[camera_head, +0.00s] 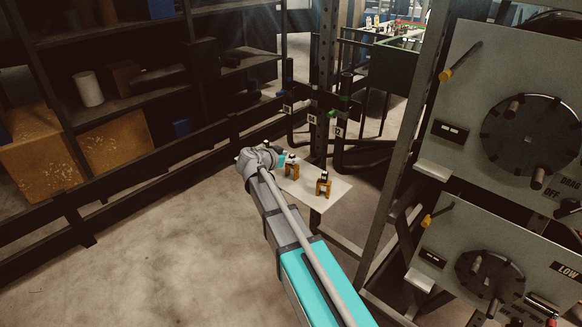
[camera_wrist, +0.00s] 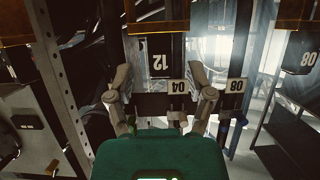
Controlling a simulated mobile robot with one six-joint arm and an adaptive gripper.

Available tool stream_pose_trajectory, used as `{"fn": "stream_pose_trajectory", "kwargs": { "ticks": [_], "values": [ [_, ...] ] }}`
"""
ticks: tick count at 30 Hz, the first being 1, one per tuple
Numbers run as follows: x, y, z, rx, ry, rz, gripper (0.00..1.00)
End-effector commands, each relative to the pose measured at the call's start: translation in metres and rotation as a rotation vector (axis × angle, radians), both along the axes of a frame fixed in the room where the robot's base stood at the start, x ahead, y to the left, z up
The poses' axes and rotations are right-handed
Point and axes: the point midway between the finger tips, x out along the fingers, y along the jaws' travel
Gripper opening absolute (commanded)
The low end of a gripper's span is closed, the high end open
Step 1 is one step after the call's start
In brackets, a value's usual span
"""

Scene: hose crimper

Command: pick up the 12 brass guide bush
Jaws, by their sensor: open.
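My gripper (camera_wrist: 160,82) is open, with its two fingers apart and nothing held between them. A brass-coloured piece (camera_wrist: 157,27) with a dark face marked 12 shows at the top middle of the wrist view, ahead of the fingertips; its upper part is cut off. A second brass piece (camera_wrist: 298,14) is at the top right, by a dark face marked 08. In the head view, my gripper (camera_head: 279,160) is over the small pale table, close beside one brass piece (camera_head: 291,171). Another brass piece (camera_head: 323,185) stands to the right. Their numbers are unreadable there.
The pale table (camera_head: 338,190) stands before a dark rack with number tags (camera_head: 312,119). Tags 04 (camera_wrist: 178,87) and 08 (camera_wrist: 235,85) show behind the fingers. Grey control panels (camera_head: 455,130) stand right, shelves (camera_head: 150,77) left. The floor (camera_head: 130,255) at lower left is clear.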

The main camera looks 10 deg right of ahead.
Motion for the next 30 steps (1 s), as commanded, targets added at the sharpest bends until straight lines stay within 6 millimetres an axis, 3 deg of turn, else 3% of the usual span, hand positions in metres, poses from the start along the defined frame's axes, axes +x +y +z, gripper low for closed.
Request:
{"fn": "stream_pose_trajectory", "kwargs": {
  "ticks": [11,22,30],
  "values": [
    [-0.0002,0.0,0.0002,0.0,0.0,-0.001,0.69],
    [-0.0004,-0.0002,0.0001,0.0,0.0,-0.001,0.02],
    [-0.0003,-0.0004,0.0003,0.0,0.0,-0.001,0.0]
  ]
}}
